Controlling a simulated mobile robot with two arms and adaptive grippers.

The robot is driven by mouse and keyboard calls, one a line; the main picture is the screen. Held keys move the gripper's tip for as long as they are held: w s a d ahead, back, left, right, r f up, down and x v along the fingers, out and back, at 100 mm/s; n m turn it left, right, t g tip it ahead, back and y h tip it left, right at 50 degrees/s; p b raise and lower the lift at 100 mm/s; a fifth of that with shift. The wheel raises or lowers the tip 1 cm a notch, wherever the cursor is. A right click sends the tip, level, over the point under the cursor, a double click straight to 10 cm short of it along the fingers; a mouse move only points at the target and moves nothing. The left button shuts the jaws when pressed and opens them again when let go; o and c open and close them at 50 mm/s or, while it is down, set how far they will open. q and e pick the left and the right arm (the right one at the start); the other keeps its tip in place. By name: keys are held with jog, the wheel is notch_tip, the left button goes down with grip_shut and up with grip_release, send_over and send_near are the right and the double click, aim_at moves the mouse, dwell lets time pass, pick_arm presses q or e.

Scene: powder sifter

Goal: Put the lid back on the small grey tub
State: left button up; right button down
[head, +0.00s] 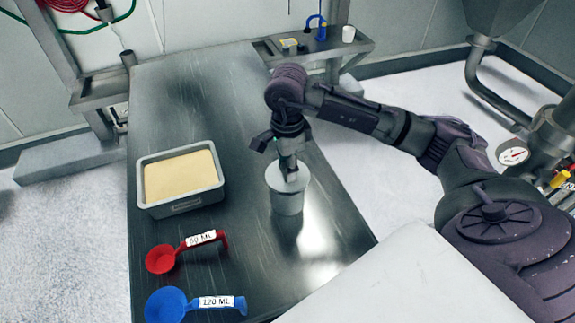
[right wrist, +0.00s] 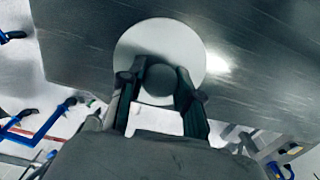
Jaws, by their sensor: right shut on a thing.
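The small grey tub (head: 287,202) stands upright on the dark metal table, right of its middle. Its round pale lid (head: 275,180) is at the tub's top rim in the head view; I cannot tell whether it is fully seated or slightly above. My right gripper (head: 290,173) points down from above and is shut on the lid. In the right wrist view the lid is a pale disc (right wrist: 160,35) with the two fingers on either side of its grey middle, and it hides the tub below. My left gripper is not in view.
A grey tray (head: 182,207) of pale yellow powder is left of the tub. A red 60 ML scoop (head: 161,258) and a blue 120 ML scoop (head: 166,304) lie at the near left. The metal table (head: 190,90) is bare at its far end. A side shelf holds a white cup (head: 348,34).

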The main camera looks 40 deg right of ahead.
jog(key=shift+f+b, duration=0.2)
jog(key=shift+b, duration=0.5)
dwell(0.7)
dwell(0.4)
jog(key=shift+c, duration=1.2)
grip_release()
jog(key=shift+r, duration=0.15)
jog(key=shift+r+p, duration=1.9)
jog(key=shift+r, duration=1.5)
grip_shut()
